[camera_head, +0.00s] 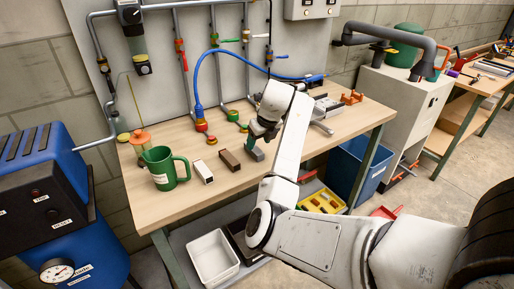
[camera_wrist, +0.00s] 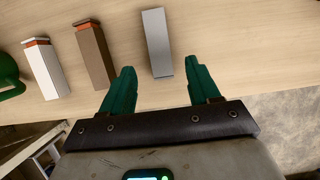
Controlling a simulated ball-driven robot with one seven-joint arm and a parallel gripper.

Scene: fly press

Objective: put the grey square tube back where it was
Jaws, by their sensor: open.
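The grey square tube (camera_wrist: 157,42) lies on the wooden workbench in the wrist view, near the bench's front edge. In the head view the grey tube (camera_head: 256,154) shows just below my gripper (camera_head: 262,132). In the wrist view my gripper (camera_wrist: 157,88) has its two green fingers spread apart with nothing between them. The grey tube is just beyond the fingertips, roughly in line with the gap. I cannot tell whether my gripper touches it.
A brown block (camera_head: 230,160), a white block (camera_head: 203,171) and a green mug (camera_head: 164,168) stand left of the tube on the workbench (camera_head: 190,201). A blue hose (camera_head: 206,77) and pipes are behind. A vise-like metal device (camera_head: 325,108) is to the right.

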